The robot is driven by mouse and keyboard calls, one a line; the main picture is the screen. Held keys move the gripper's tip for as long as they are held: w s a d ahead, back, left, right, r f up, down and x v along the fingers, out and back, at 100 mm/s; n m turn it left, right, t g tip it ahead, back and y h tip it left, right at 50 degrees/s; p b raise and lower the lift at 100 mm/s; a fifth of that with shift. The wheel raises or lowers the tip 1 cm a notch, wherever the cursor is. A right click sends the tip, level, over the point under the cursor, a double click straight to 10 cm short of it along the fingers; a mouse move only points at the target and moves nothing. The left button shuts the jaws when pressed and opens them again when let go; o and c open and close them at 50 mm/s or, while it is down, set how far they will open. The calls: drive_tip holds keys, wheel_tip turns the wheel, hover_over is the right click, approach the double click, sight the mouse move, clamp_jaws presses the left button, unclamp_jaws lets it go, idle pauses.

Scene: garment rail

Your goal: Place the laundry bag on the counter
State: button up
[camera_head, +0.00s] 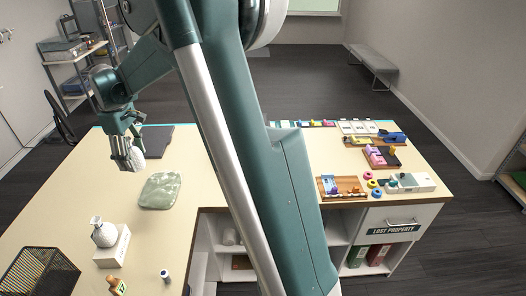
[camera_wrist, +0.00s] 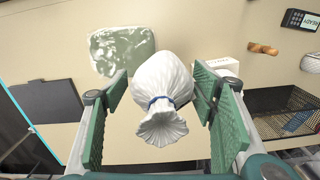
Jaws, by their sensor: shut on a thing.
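The laundry bag (camera_wrist: 160,85) is white and rounded, with a gathered neck tied by a blue band. It sits between the two green finger pads of my gripper (camera_wrist: 160,95), with its neck toward the wrist camera. In the head view my gripper (camera_head: 128,152) is at the left, shut on the bag (camera_head: 138,158), which shows partly behind the fingers. The pale counter (camera_head: 95,185) lies below. The bag appears above it, close to a dark pad (camera_head: 157,139); I cannot tell the exact gap.
A green marbled mat (camera_head: 160,190) lies just in front of the bag. Nearer are a white bottle-like object (camera_head: 103,233) on a white box (camera_head: 113,250) and a black wire basket (camera_head: 38,275). Trays and small items occupy the right counter. My arm hides the middle.

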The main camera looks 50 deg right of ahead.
drive_tip(key=s+d+m, duration=0.2)
drive_tip(key=s+d, duration=0.4)
drive_tip(key=d, duration=1)
drive_tip(key=s+d+m, duration=0.3)
drive_tip(key=s+d, duration=0.3)
drive_tip(key=d, duration=1.1)
drive_tip(key=s+d+m, duration=0.2)
drive_tip(key=s+d, duration=0.5)
drive_tip(key=d, duration=0.9)
wheel_tip(320, 180, down, 18)
drive_tip(key=shift+d, duration=0.2)
drive_tip(key=shift+w, duration=0.1)
drive_tip(key=shift+f+p, duration=0.45)
drive_tip(key=shift+f, duration=2.45)
drive_tip(key=shift+f, duration=0.15)
drive_tip(key=shift+f, duration=1.95)
